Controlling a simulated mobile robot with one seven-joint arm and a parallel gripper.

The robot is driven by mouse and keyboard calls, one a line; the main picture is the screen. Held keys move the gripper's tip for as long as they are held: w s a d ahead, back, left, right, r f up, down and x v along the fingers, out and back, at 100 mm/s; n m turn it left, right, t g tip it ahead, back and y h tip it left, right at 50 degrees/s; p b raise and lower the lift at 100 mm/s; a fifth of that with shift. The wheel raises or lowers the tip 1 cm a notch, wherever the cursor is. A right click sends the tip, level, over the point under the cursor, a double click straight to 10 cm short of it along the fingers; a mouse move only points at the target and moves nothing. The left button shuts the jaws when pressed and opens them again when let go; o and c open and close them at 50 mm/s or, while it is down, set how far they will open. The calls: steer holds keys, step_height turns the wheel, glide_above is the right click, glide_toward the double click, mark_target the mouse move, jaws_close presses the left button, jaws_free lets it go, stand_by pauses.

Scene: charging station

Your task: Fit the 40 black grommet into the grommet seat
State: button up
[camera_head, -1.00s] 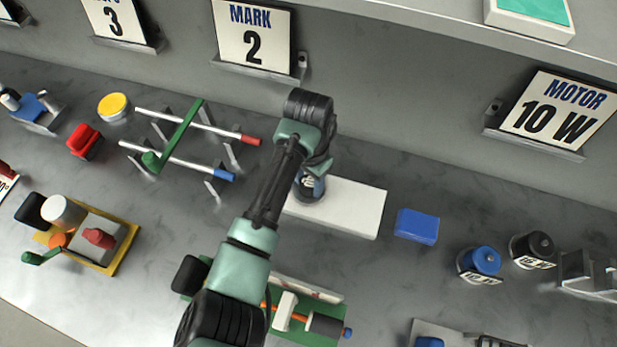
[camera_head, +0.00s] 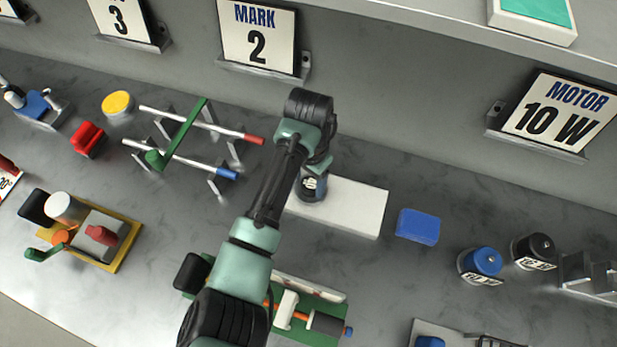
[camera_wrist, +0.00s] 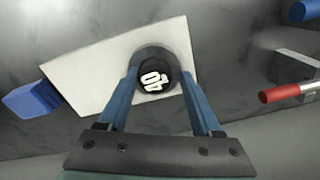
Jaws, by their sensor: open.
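The black grommet (camera_wrist: 153,77), with a white 40 on its top, is at one end of a white block (camera_wrist: 110,75) in the wrist view. In the head view the grommet (camera_head: 311,187) is at the left end of the white block (camera_head: 355,207), just below my wrist. My gripper (camera_wrist: 160,73) is open, with one blue finger on each side of the grommet. I cannot tell whether the fingers touch it. I cannot make out for certain which thing is the grommet seat.
A blue block (camera_head: 417,226) lies right of the white block. A rack with two rods (camera_head: 190,140) stands to the left. A green-based assembly (camera_head: 310,335) is in front, partly behind my arm. A blue knob (camera_head: 484,262) and a black knob (camera_head: 535,248) stand right.

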steer(key=shift+s+d+f, duration=0.4)
steer(key=shift+s+f, duration=0.1)
steer(key=shift+f, duration=0.05)
steer(key=shift+r, duration=0.3)
step_height(320, 180, up, 13)
steer(key=p, duration=0.1)
steer(key=shift+w+a+r+p, duration=0.2)
steer(key=shift+w+a+p, duration=0.1)
steer(key=shift+a+p, duration=0.05)
